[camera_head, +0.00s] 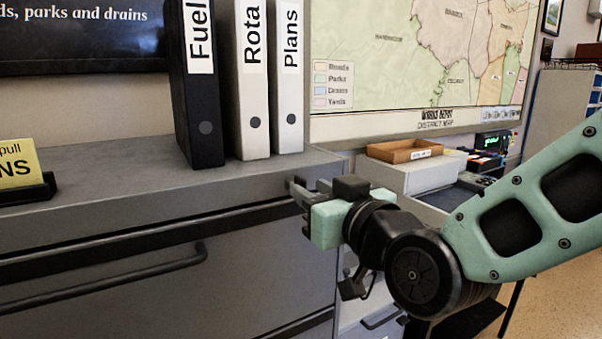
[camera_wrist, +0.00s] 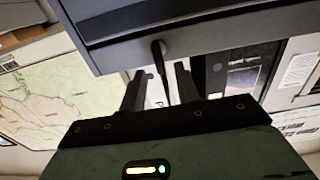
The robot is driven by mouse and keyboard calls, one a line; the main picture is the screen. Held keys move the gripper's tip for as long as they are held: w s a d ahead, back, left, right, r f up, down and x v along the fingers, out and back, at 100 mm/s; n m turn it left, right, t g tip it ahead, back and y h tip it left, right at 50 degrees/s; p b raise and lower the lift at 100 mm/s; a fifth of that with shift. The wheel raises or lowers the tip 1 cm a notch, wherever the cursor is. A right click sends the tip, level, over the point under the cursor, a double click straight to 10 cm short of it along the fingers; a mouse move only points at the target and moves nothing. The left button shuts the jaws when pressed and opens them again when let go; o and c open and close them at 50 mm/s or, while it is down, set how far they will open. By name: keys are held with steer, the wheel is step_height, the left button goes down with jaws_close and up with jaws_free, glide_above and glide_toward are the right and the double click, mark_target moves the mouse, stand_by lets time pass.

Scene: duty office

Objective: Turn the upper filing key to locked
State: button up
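The grey filing cabinet (camera_head: 160,225) fills the lower left of the head view; its dark edge also crosses the top of the wrist view (camera_wrist: 200,20). In the wrist view a small dark upright piece, seemingly the upper filing key (camera_wrist: 159,56), sticks out from the cabinet. My gripper (camera_wrist: 158,76) has its two fingers apart, one on each side of this piece, with visible gaps. In the head view my gripper (camera_head: 297,190) is at the cabinet's upper right front, just below the top. The key is not discernible there, and its turned position cannot be told.
Black Fuel (camera_head: 206,110), white Rota (camera_head: 252,110) and white Plans (camera_head: 288,105) binders stand on the cabinet top. A long drawer handle (camera_head: 110,280) juts out at lower left. A desk with a brown tray (camera_head: 404,151) stands behind my arm, below a wall map (camera_head: 400,60).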

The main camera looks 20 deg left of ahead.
mark_target(305, 186)
steer(key=shift+p+x, duration=0.65)
steer(key=shift+x, duration=1.6)
jaws_close()
